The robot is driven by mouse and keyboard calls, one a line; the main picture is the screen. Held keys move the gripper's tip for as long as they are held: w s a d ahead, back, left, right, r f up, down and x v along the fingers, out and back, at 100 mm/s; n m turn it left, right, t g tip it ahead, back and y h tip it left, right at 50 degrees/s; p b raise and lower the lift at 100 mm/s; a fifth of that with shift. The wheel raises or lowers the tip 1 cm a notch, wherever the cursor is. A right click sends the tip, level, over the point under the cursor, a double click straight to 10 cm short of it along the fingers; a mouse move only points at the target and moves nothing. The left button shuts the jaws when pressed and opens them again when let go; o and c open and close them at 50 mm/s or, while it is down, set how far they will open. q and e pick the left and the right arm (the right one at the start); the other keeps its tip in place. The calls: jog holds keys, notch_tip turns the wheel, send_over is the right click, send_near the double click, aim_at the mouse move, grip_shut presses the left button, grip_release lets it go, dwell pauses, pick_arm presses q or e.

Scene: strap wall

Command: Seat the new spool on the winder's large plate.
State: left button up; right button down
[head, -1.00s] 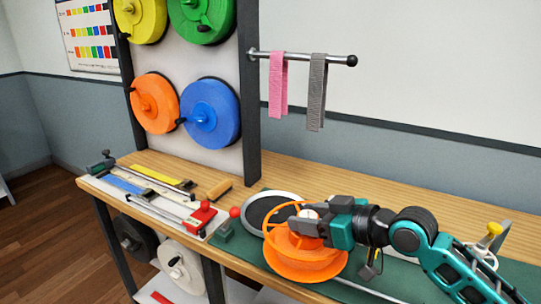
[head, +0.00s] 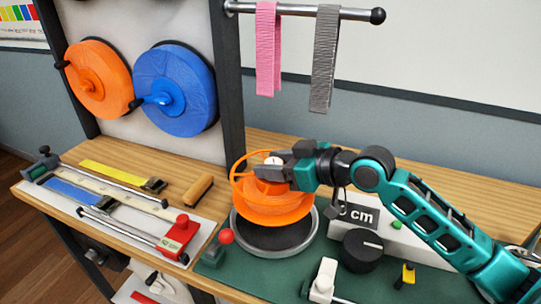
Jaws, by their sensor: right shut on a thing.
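The orange spool (head: 273,206) is held upright by my right gripper (head: 276,167), which is shut on its top by the hub. The winder's large plate (head: 275,238) is a round dark disc with a grey rim on the bench. The spool is over the plate and covers its back part, while the plate's front part shows below the spool. I cannot tell whether the spool touches the plate. The spool's underside and the plate's centre are hidden. My left gripper is not in view.
A red-knobbed lever (head: 226,237) stands left of the plate. A white box marked "cm" (head: 385,222) and a black knob (head: 363,250) are to its right. Strap tools lie on the left of the bench. Pink (head: 268,48) and grey (head: 325,58) straps hang from a rod above.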

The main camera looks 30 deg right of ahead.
aim_at(275, 185)
jog(key=shift+s+f, duration=0.15)
jog(key=shift+f, duration=0.55)
notch_tip(275, 185, down, 4)
jog(key=shift+r+b, duration=0.1)
jog(key=shift+b, duration=0.65)
jog(key=shift+f+b, duration=0.4)
jog(key=shift+f, duration=0.05)
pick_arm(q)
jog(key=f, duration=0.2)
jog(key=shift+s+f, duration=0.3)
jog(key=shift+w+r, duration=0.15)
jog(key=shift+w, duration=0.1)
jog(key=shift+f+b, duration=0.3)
pick_arm(e)
jog(key=shift+f, duration=0.4)
